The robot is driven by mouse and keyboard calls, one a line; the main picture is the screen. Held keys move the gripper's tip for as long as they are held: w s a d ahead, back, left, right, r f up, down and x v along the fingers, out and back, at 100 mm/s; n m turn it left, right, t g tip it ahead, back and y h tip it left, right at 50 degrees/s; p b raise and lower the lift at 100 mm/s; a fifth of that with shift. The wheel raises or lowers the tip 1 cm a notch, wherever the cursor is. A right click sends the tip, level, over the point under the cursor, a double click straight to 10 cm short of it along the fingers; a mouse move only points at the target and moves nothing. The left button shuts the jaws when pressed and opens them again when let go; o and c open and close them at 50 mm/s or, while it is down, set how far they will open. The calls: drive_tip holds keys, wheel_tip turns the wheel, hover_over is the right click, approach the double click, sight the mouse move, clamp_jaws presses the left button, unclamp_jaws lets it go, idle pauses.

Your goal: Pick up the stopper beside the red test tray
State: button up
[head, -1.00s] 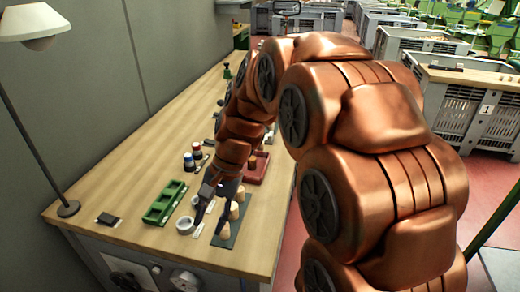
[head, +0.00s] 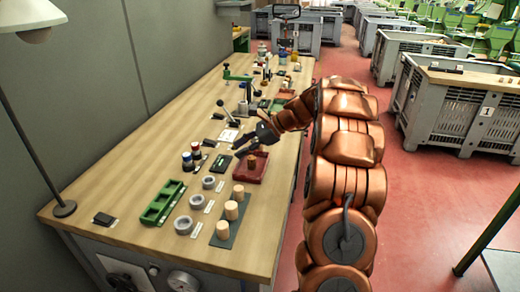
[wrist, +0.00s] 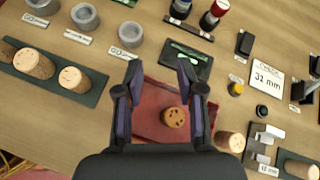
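The red test tray (wrist: 150,118) lies below my gripper in the wrist view; it also shows in the head view (head: 263,172). One cork stopper (wrist: 174,117) with dark spots stands in the tray. Another cork stopper (wrist: 230,141) stands on the bare wood just right of the tray in the wrist view, apart from it; in the head view my arm seems to hide it. My gripper (wrist: 159,78) is open and empty above the tray, its fingers spread wide. In the head view my gripper (head: 246,143) is over the tray's far side.
Several stoppers (wrist: 75,78) stand on a dark mat (wrist: 98,88) at the wrist view's left. Another stopper (wrist: 302,169) is at the lower right, near metal blocks (wrist: 262,140). Grey rings (wrist: 131,34), bottles (wrist: 214,14) and a dark green plate (wrist: 185,60) lie around.

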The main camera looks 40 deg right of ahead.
sight(260, 147)
drive_tip(key=d+f+m+t, duration=0.1)
drive_tip(key=d+m, duration=0.1)
drive_tip(key=d, duration=0.3)
drive_tip(key=w+d+f+m+t, duration=0.1)
drive_tip(key=d+m+t, duration=0.1)
drive_tip(key=d, duration=0.4)
drive_tip(key=w+d+f+m+t+b, duration=0.1)
drive_tip(key=d+f+m, duration=0.1)
drive_tip(key=d, duration=0.4)
drive_tip(key=shift+d+h, duration=0.25)
drive_tip(key=shift+h, duration=0.05)
drive_tip(key=shift+t, duration=0.3)
drive_tip(key=shift+f+p+x, duration=0.15)
drive_tip(key=shift+p+x, duration=0.25)
drive_tip(key=shift+x, duration=1.55)
drive_tip(key=shift+f+p+x, duration=0.2)
drive_tip(key=shift+p+x, duration=0.15)
drive_tip(key=shift+x, duration=1.55)
drive_tip(key=shift+d, duration=0.15)
drive_tip(key=c, duration=0.4)
